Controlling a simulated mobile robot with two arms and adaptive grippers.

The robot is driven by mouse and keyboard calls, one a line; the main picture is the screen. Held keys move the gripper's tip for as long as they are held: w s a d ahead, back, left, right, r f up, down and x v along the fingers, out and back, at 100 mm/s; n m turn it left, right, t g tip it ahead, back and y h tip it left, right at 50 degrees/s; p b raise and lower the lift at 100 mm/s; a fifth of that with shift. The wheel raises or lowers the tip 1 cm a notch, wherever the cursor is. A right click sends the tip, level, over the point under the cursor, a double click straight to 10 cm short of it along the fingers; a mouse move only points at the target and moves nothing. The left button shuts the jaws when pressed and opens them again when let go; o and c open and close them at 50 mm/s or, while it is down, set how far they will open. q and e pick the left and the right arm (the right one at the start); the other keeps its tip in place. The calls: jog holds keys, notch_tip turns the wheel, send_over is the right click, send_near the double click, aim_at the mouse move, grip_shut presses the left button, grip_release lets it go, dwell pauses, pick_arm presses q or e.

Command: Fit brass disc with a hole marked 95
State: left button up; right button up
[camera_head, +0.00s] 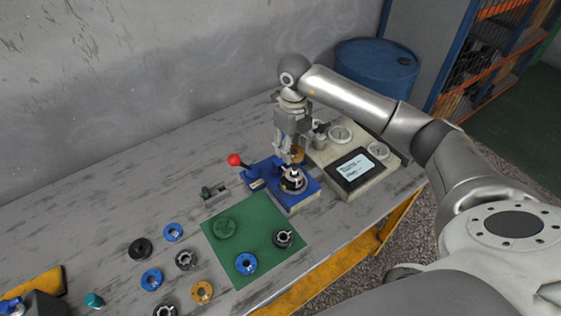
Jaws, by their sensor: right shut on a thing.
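My right gripper (292,152) points down over the blue fixture (301,195). It is shut on a brass disc (298,156), which is partly hidden by the fingers; its marking cannot be read. The disc is held just above the dark, round assembly (293,179) seated in the fixture; whether they touch is unclear. Another brass-coloured disc with a hole (202,292) lies on the table at the front; its marking is too small to read.
A red-knobbed lever (234,160) rises left of the fixture. A gauge box with a screen (355,170) stands on the right. A green mat (225,255) and several blue and black rings lie in front. A blue barrel (375,75) stands behind the table.

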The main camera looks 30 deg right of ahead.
aim_at(293, 165)
jog(key=shift+w+d, duration=0.15)
jog(key=shift+d, duration=0.25)
jog(key=shift+f+b, duration=1.05)
jog(key=shift+f, duration=0.65)
jog(key=shift+f+b, duration=0.2)
jog(key=shift+b, duration=0.1)
jog(key=shift+f+b, duration=0.55)
jog(key=shift+f, duration=0.1)
dwell(0.8)
jog(key=shift+f+b, duration=1.05)
jog(key=shift+f, duration=0.3)
jog(key=shift+f+b, duration=0.4)
dwell(0.3)
jog(key=o, duration=1.3)
